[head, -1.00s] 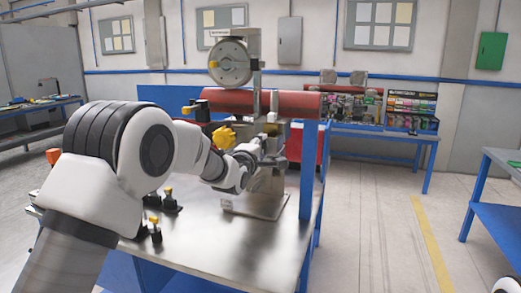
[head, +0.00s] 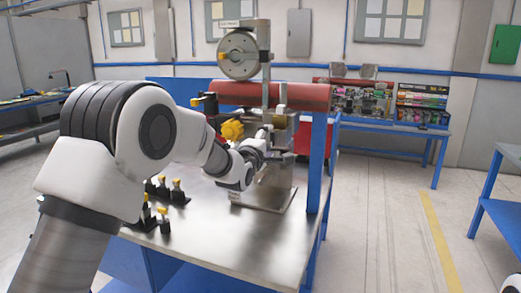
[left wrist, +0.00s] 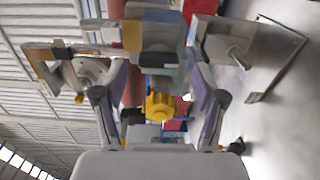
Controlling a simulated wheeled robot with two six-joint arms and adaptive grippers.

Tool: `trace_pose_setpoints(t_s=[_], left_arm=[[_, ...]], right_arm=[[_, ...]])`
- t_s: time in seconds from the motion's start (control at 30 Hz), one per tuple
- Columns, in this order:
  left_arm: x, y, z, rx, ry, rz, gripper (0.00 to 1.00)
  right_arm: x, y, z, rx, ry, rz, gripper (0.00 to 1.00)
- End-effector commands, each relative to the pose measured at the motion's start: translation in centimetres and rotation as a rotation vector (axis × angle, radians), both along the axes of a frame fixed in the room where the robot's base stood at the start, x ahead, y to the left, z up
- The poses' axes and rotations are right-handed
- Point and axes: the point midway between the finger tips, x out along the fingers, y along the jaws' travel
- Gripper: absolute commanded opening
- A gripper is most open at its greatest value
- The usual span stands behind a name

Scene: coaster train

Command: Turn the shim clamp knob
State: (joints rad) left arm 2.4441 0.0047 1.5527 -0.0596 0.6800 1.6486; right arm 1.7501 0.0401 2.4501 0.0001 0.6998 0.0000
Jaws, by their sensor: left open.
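A lobed yellow knob (head: 232,130) sits on the metal fixture (head: 272,180) standing on the bench; I take it for the shim clamp knob, though its label is not readable. In the left wrist view the yellow knob (left wrist: 160,106) appears between the two finger linkages. My left gripper (head: 266,140) is at the fixture, just right of the knob in the head view, partly lost against the metal parts. In the left wrist view my left gripper (left wrist: 145,60) is open, its fingers spread wide. Contact with the knob cannot be told. My right gripper is out of view.
A red roller (head: 300,96) and a round dial wheel (head: 238,55) stand above the fixture. Small black clamps with yellow tops (head: 177,191) are on the steel bench (head: 235,245). A blue post (head: 317,160) rises at the right edge. The front of the bench is clear.

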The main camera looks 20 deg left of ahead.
Motion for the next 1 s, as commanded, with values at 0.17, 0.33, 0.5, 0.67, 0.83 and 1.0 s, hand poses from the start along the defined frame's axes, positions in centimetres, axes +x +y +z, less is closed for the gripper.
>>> trace_pose_setpoints(t_s=[0.17, 0.33, 0.5, 0.67, 0.83, 1.0], left_arm=[[-4.7, 0.1, 0.0, 0.000, 0.002, 0.000, 0.71], [-8.4, 0.3, 0.0, 0.001, 0.002, 0.000, 0.71], [-9.8, 0.3, 0.0, 0.001, 0.001, 0.000, 0.71], [-9.9, 0.3, 0.0, 0.001, 0.001, 0.000, 0.71], [-9.8, 0.3, 0.0, 0.001, 0.001, 0.000, 0.71], [-9.5, 0.3, -2.5, 0.000, 0.040, 0.000, 0.71]], right_arm=[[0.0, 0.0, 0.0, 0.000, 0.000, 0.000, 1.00], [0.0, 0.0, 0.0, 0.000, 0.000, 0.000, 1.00], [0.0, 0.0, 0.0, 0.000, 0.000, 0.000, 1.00], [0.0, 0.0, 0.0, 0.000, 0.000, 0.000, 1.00], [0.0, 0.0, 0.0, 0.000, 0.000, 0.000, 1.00], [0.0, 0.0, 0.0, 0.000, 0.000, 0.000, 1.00]])
